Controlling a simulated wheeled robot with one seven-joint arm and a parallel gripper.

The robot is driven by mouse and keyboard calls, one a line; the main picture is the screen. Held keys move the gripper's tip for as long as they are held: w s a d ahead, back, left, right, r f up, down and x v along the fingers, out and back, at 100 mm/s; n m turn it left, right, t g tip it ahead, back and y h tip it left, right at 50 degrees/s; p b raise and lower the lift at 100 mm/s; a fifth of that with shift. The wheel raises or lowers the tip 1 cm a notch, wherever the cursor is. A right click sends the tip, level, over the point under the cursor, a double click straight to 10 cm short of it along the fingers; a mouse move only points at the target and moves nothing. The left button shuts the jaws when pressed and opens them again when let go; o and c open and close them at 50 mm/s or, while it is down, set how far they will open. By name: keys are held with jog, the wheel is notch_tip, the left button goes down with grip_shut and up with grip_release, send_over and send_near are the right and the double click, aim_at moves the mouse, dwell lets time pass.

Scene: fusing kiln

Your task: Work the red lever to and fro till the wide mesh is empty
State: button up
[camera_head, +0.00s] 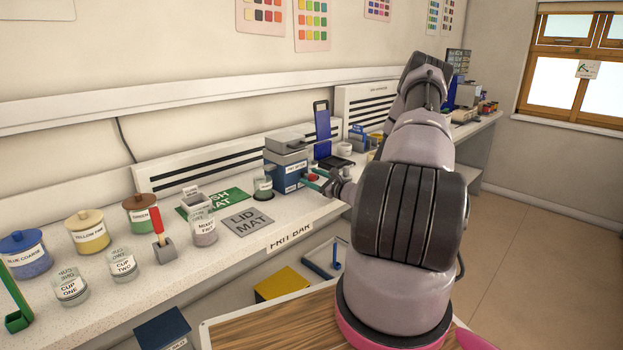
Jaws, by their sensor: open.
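A blue box with a grey top (287,168) stands on the bench, with a white label on its front too small to read surely. A small red part (312,177), perhaps the red lever, shows at its right side, right by my gripper (321,182). My gripper is open and seen small, at the end of my arm, which reaches in from the right. I cannot tell whether its fingers are around the red part or only beside it. A clear cup (263,187) stands in front of the box. The wide mesh and its contents cannot be made out.
A jar labelled mixed frit (203,227) stands left of the grey lid mat (248,221) and near a green mat (227,200). Cups and lidded jars line the left. My arm hides part of the bench on the right.

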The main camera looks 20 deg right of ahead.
jog(key=shift+w, duration=0.2)
jog(key=shift+a, duration=0.1)
jog(key=shift+c, duration=0.3)
grip_shut()
dwell(0.9)
